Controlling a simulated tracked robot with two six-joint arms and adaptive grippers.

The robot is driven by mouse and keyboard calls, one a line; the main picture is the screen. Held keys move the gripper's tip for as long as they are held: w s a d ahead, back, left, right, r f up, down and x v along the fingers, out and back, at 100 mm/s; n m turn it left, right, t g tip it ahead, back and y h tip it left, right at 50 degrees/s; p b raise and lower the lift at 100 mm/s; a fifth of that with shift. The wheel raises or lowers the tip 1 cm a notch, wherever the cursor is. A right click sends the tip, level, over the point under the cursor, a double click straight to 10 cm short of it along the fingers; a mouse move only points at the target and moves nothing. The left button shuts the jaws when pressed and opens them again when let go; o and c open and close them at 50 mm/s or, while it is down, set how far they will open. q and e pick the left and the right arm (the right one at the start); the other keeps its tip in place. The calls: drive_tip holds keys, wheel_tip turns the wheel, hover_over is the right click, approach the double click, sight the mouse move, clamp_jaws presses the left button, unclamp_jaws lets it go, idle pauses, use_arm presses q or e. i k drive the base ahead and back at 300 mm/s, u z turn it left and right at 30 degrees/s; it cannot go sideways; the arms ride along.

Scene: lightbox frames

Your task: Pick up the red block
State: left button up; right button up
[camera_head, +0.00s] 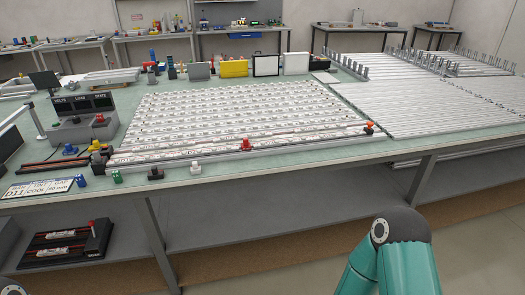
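Neither of my grippers is in view.
Rows of white strips (230,108) fill the middle of the table. A blue piece (81,180), a green piece (116,176) and a dark piece (157,173) stand along the front edge. Silver bars (430,110) cover the right. A grey shelf (270,215) lies below.

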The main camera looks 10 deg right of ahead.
sight(245, 145)
drive_tip(key=u, duration=0.15)
drive_tip(key=i, duration=0.85)
